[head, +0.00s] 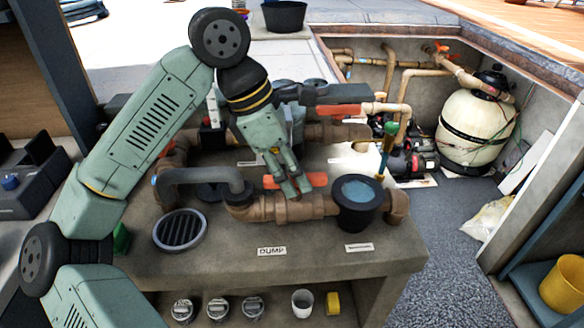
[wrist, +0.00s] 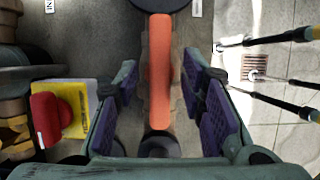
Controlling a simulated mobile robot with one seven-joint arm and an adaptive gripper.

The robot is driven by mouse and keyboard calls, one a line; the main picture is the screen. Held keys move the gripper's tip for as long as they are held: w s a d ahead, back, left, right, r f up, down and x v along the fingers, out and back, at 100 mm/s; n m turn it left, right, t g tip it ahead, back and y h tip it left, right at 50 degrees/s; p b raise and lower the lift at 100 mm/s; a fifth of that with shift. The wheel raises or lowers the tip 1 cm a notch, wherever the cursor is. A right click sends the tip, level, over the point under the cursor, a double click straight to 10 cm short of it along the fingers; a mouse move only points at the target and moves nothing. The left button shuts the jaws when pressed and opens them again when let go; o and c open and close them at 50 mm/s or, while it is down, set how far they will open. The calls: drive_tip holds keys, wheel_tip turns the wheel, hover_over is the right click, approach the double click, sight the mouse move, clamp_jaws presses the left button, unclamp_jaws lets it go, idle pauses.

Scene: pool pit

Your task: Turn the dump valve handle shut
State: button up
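The dump valve handle is an orange-red lever (head: 318,179) on the brown pipe (head: 268,209) behind the "DUMP" label (head: 271,251). It lies about in line with the pipe. My gripper (head: 290,186) reaches down from above at the handle, and its fingers hide part of it. In the wrist view the handle (wrist: 160,60) runs up and down the picture between the two purple-padded fingers of my gripper (wrist: 162,95). The fingers are open, with a gap on each side of the handle. The valve body under it is mostly hidden.
A dark round pot with blue inside (head: 358,200) stands right of the handle. A grey hose (head: 195,176) and round grate (head: 180,231) lie left. Another orange lever (head: 338,111) is behind. A red knob on a yellow plate (wrist: 50,118) shows left in the wrist view.

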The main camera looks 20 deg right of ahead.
clamp_jaws()
drive_tip(key=shift+m+b, duration=0.3)
drive_tip(key=shift+m, duration=0.1)
drive_tip(key=m+g+b, duration=0.1)
drive_tip(key=m, duration=0.2)
drive_tip(key=shift+w+y, duration=0.1)
drive_tip(key=shift+y, duration=0.2)
drive_tip(key=m, duration=0.2)
drive_tip(key=m+g+y+p, duration=0.1)
drive_tip(key=m, duration=0.1)
drive_tip(key=shift+d+r+m+g, duration=0.1)
drive_tip(key=shift+r+m+g, duration=0.05)
drive_tip(key=shift+m+g, duration=0.15)
drive_tip(key=m+y, duration=0.1)
drive_tip(key=m, duration=0.1)
drive_tip(key=m+y+p, duration=0.1)
drive_tip(key=m, duration=0.1)
drive_tip(key=shift+w+d+g, duration=0.1)
drive_tip(key=shift+g, duration=0.2)
drive_tip(key=m+y, duration=0.1)
drive_tip(key=m, duration=0.4)
drive_tip(key=shift+d+y, duration=0.15)
drive_tip(key=shift+y, duration=0.25)
drive_tip(key=shift+m, duration=0.4)
